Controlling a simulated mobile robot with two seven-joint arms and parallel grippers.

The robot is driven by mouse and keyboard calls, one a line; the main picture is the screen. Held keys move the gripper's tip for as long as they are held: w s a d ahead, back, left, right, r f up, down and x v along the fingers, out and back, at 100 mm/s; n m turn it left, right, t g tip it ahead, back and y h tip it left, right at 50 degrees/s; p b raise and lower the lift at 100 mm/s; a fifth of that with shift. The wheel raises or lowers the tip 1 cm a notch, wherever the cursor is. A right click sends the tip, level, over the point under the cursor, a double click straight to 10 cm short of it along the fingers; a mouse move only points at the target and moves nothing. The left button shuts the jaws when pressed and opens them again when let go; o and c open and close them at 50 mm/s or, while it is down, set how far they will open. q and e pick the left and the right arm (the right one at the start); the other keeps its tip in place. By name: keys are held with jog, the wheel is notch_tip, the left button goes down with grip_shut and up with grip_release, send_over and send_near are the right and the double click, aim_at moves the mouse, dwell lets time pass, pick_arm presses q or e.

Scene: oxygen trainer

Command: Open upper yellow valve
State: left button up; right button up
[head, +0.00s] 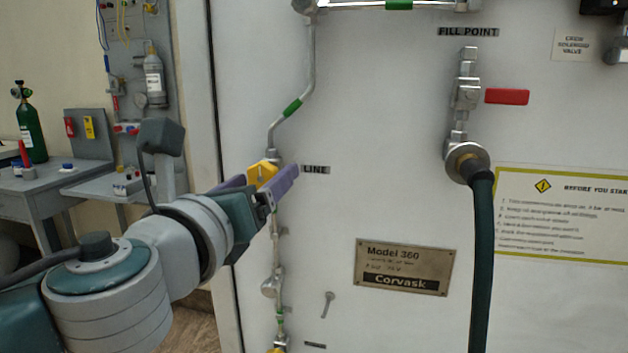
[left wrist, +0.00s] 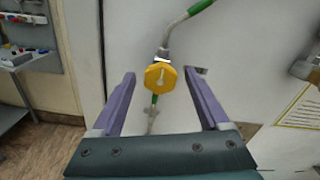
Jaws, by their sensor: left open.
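The upper yellow valve (head: 262,174) is a yellow knob on a thin metal pipe along the left of the white panel, beside the "LINE" label. In the left wrist view the yellow knob (left wrist: 160,77) is faceted and faces me. My left gripper (head: 262,188) is open at the valve. In the left wrist view its two purple fingers (left wrist: 160,92) stand apart on either side of the knob, with a gap on each side. Part of the knob is hidden by the gripper in the head view. A lower yellow valve (head: 277,350) shows at the bottom edge. My right gripper is not in view.
The white panel (head: 390,150) carries a red-handled valve (head: 506,97) with a dark hose (head: 482,260) hanging down at the right. A "Corvask" plate (head: 404,267) is fixed below centre. A grey bench with a green cylinder (head: 31,130) stands at the left.

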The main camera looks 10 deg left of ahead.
pick_arm(q)
grip_shut()
dwell(0.5)
